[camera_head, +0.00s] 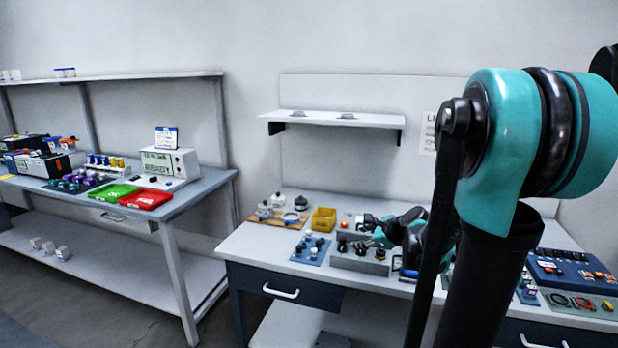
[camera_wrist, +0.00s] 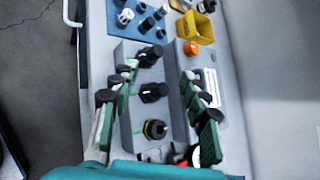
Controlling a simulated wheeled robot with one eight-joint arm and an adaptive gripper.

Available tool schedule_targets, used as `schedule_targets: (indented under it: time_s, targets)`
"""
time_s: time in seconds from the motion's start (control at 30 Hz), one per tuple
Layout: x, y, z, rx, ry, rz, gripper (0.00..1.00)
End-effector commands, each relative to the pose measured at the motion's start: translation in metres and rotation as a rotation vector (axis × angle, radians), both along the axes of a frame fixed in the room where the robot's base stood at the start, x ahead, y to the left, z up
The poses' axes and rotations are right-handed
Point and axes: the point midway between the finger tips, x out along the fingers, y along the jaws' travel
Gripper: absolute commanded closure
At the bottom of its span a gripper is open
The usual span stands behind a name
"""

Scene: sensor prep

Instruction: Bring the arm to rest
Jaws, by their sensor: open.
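My gripper (camera_head: 378,232) is low over the right workbench, at a grey box (camera_head: 358,262) with dark knobs on it. In the wrist view my gripper (camera_wrist: 160,76) is open, with its two green and black fingers spread on either side of a row of black knobs on the grey box (camera_wrist: 132,115). One knob (camera_wrist: 155,130) has a yellow ring. Nothing is seen held between the fingers. My teal and black arm reaches across the right of the head view and hides part of the bench.
A blue mat (camera_head: 302,255) with small parts, a yellow bin (camera_head: 324,219) and a wooden board (camera_head: 262,220) lie left of and behind the box. A shelf (camera_head: 338,119) hangs above. A blue panel (camera_head: 578,274) is at the right. The left bench (camera_head: 185,200) holds trays and devices.

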Motion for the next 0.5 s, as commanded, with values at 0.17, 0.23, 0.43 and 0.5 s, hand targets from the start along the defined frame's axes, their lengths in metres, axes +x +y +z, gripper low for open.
schedule_targets:
  time_s: [0.17, 0.23, 0.43, 0.5]
  targets:
    - [-0.051, 0.014, -0.026, -0.334, -0.046, 0.257, 0.54]
    - [-0.078, 0.017, -0.04, -0.508, -0.069, 0.406, 0.54]
    - [-0.156, 0.01, -0.08, -0.981, -0.126, 0.892, 0.54]
    - [-0.181, 0.003, -0.092, -1.119, -0.14, 1.062, 0.54]
